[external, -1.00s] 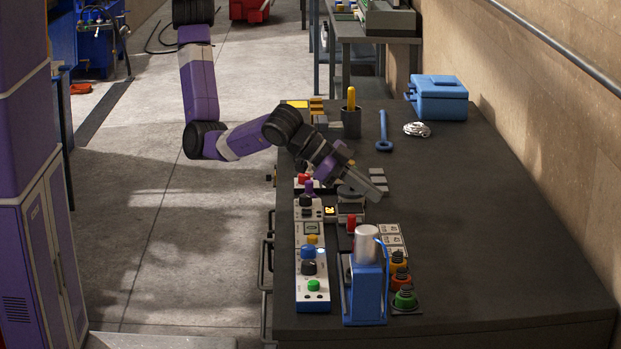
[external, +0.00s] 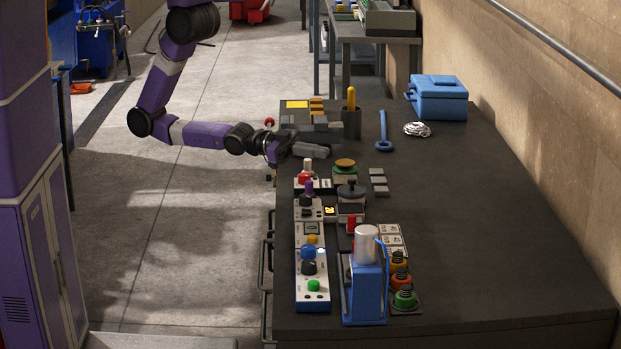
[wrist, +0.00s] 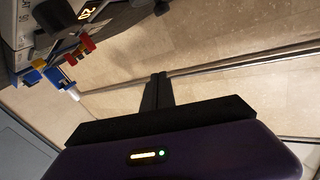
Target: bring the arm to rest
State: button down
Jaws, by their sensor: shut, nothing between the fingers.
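My gripper (external: 318,138) shows in the external view at the left end of the dark workbench (external: 480,230), above the benchtop and beyond the row of press devices. Its fingers point right, toward the dark cup with the yellow-handled tool. In the wrist view its fingers (wrist: 158,90) are together with nothing between them. My purple arm reaches in from the upper left, with its elbow out over the floor beside the bench.
A control panel (external: 312,285), a blue press (external: 366,285) and a round green-and-yellow piece (external: 344,170) stand near the bench's left edge. The bench's right side is clear.

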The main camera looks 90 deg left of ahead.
jog(key=s+a+f+n+y+b, duration=0.1)
jog(key=s+a+n+y, duration=0.3)
jog(key=s+a, duration=0.3)
jog(key=s+a+f+n+g+y+b, duration=0.1)
jog(key=s+a+f+n+y, duration=0.1)
jog(key=s+a+n+y, duration=0.2)
jog(key=s+a, duration=0.3)
jog(key=s, duration=0.4)
jog(key=shift+s+a+f+b, duration=0.2)
jog(key=shift+s+a+b, duration=0.1)
jog(key=shift+b, duration=0.1)
dwell(1.6)
